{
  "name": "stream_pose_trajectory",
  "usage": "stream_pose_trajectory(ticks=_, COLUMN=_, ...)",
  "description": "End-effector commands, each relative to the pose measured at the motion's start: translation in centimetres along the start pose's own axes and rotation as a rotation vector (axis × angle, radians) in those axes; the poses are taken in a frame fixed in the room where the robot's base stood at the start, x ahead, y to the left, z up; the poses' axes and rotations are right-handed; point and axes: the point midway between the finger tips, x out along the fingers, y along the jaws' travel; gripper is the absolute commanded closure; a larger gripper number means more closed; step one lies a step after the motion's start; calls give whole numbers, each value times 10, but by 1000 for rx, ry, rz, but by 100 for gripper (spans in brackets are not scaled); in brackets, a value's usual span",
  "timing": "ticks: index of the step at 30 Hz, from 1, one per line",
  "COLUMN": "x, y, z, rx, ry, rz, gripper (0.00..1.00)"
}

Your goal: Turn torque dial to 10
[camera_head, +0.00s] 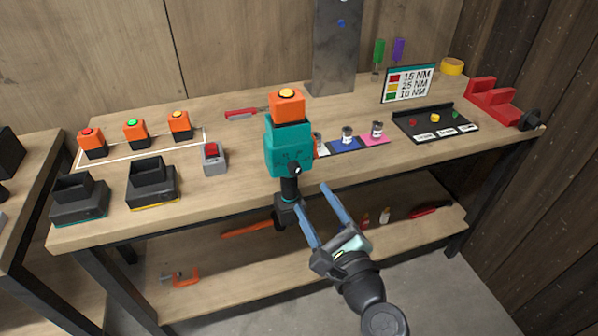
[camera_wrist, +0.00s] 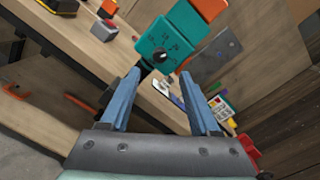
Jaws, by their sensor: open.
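A teal power tool (camera_head: 289,150) with an orange battery pack on top stands upside down near the front edge of the workbench, its black nose hanging below the bench top. A small dark torque dial (camera_head: 295,169) sits on its teal face. My gripper (camera_head: 317,206) is open and empty, in front of and below the tool. In the wrist view its two blue fingers (camera_wrist: 160,95) point toward the tool, apart from the dial.
A sign (camera_head: 408,84) lists 15 NM red, 25 NM yellow and 10 NM green. Orange batteries (camera_head: 134,132), black chargers (camera_head: 152,184) and a grey red-topped box (camera_head: 214,158) are left. A black tray (camera_head: 435,122) is right. A lower shelf (camera_head: 250,260) holds tools.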

Motion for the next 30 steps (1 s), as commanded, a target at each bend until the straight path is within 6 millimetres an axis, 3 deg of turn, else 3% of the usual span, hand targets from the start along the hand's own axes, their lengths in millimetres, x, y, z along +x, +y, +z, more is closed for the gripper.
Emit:
stream_pose_trajectory(ticks=6, x=48, y=0, z=1, rx=-3, ry=-2, rz=1, gripper=37)
stream_pose_trajectory(ticks=12, x=74, y=0, z=1, rx=-3, ry=-1, rz=0, gripper=37)
stream_pose_trajectory(ticks=25, x=84, y=0, z=1, rx=-4, ry=0, rz=0, gripper=37)
stream_pose_trajectory(ticks=26, x=84, y=0, z=1, rx=-4, ry=0, rz=0, gripper=39)
stream_pose_trajectory(ticks=30, x=84, y=0, z=1, rx=-4, ry=0, rz=0, gripper=64)
